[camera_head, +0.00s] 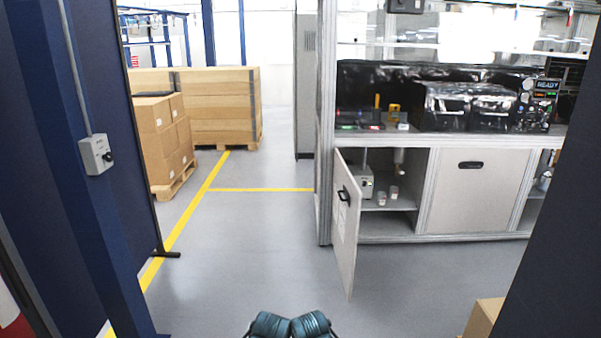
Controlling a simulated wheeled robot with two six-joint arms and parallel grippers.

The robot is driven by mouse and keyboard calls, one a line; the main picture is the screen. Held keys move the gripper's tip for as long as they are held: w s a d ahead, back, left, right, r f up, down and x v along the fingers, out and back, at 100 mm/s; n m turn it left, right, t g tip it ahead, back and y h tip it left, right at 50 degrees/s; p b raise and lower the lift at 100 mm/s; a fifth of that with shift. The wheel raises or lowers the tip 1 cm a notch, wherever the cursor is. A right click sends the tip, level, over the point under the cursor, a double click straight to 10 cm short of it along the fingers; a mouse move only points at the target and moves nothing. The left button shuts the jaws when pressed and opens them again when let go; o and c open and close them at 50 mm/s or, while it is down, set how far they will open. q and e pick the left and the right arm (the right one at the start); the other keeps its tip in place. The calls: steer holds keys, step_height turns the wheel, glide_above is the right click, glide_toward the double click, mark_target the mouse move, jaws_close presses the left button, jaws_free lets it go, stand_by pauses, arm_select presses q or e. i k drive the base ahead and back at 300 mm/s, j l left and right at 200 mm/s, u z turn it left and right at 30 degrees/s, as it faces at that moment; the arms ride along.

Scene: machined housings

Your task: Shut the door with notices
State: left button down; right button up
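The open cabinet door (345,232) is a light grey panel with a dark handle (343,194). It is hinged at the left side of the workbench's lower cabinet and stands swung out into the aisle. Faint pale patches that may be notices show on its outer face; they are too small to read. The open compartment (388,227) behind it holds a grey box (364,184) and small pale containers on a shelf. Only teal parts of my own arms show at the bottom edge. Neither gripper's fingers are visible.
A second cabinet door (478,190), with a dark handle, is shut to the right. A cardboard box (483,318) sits at bottom right. A blue post (75,150) stands at left. Pallets with boxes (160,140) are farther back. The grey floor (235,260) ahead is clear.

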mark_target(347, 195)
steer(key=i+j+z, duration=0.2)
steer(key=i, duration=0.35)
steer(key=i+j+z, duration=0.2)
steer(key=i, duration=0.3)
steer(key=i+j+z, duration=0.15)
steer(key=i, duration=0.35)
steer(key=i+z, duration=0.1)
steer(key=i, duration=0.85)
